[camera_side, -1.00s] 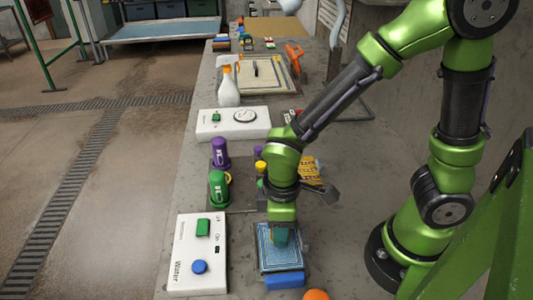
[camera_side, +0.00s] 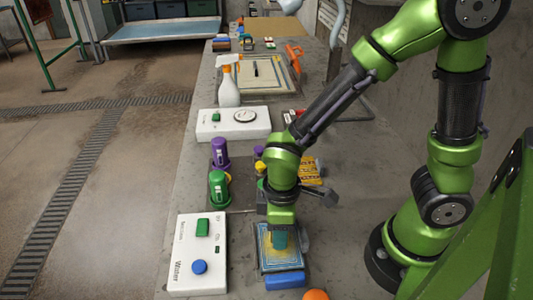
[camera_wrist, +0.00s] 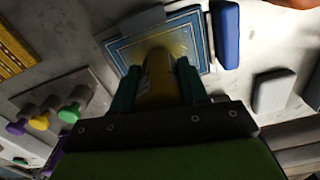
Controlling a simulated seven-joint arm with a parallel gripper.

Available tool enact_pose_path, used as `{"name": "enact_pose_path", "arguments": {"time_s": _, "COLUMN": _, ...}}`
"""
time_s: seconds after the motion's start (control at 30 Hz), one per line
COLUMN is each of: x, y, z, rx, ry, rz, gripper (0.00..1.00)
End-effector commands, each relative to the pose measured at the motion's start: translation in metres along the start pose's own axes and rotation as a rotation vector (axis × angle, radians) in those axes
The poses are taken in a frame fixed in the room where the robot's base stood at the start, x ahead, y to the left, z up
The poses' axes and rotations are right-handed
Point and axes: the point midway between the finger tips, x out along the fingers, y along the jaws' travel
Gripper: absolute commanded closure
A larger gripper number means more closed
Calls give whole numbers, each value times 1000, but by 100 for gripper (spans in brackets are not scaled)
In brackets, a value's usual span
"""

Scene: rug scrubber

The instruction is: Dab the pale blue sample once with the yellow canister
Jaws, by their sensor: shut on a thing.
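The pale blue sample (camera_side: 267,263) lies flat near the front of the bench, with a light border line and a yellow-tinted middle. It also shows in the wrist view (camera_wrist: 127,52), where yellow spreads around the canister's far end. My gripper (camera_side: 280,241) points down over the sample. In the wrist view its teal fingers (camera_wrist: 157,74) are shut on the yellow canister (camera_wrist: 158,90). The canister's far end is at or very near the sample's surface; I cannot tell whether it touches. The fingers hide the canister in the side view.
A blue block (camera_side: 285,281) lies at the sample's front edge. A white box marked Water (camera_side: 198,262) is to the left. Purple (camera_side: 220,153) and green (camera_side: 218,188) canisters stand behind it. A yellow patterned piece (camera_side: 312,172) is behind my gripper. An orange object (camera_side: 316,295) is in front.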

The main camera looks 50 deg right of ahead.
Motion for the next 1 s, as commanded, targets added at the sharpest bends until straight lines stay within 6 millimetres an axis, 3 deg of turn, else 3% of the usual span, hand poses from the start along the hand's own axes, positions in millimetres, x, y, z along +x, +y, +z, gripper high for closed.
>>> {"name": "enact_pose_path", "arguments": {"time_s": 0.57, "x": 1, "y": 0, "z": 1, "rx": -3, "ry": -3, "rz": 1, "gripper": 88}}
{"name": "enact_pose_path", "arguments": {"time_s": 1.0, "x": -29, "y": 0, "z": 0, "rx": -2, "ry": 2, "rz": 1, "gripper": 88}}
